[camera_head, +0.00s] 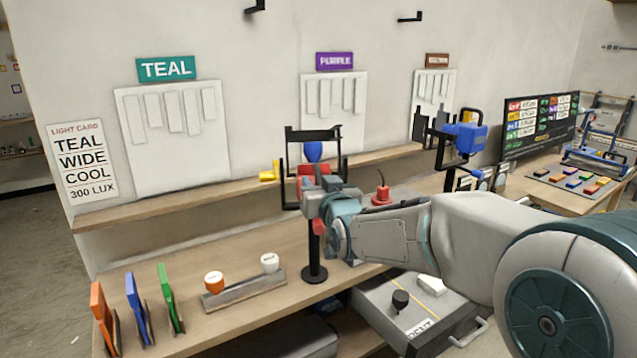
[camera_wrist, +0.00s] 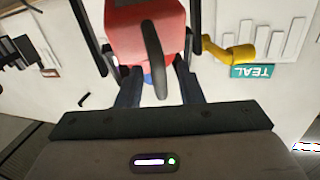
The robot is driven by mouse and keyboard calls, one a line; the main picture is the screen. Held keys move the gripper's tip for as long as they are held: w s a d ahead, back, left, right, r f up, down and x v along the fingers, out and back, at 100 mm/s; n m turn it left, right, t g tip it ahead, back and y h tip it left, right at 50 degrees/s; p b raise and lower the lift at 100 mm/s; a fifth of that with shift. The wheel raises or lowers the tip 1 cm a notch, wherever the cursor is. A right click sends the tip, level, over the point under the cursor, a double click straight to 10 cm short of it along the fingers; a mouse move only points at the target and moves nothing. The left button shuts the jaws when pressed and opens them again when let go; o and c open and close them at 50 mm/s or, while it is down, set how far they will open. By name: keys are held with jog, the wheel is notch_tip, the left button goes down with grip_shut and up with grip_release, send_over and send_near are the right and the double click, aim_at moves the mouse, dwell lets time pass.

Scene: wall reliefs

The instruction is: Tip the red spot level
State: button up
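The red spot (camera_head: 305,172) hangs in a black yoke (camera_head: 291,165) on a black stand (camera_head: 314,272) at the front of the wooden bench. My gripper (camera_head: 322,198) is right in front of it and hides part of its body. In the wrist view the red spot (camera_wrist: 130,32) fills the top middle, with a curved dark handle (camera_wrist: 153,65) sticking out toward me. My gripper's two fingers (camera_wrist: 157,78) stand apart on either side of this handle, with gaps visible. The spot's exact tilt is hard to tell.
A blue spot (camera_head: 468,137) in a black yoke stands to the right. A yellow piece (camera_head: 269,172) is just left of the red spot. Coloured gel frames (camera_head: 133,300) and a grey holder with two knobs (camera_head: 245,292) occupy the bench's left. A grey box (camera_head: 412,308) sits below my arm.

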jog(key=shift+w+a, duration=0.1)
jog(key=shift+w, duration=0.15)
grip_shut()
jog(key=shift+a+r, duration=0.1)
jog(key=shift+r, duration=0.1)
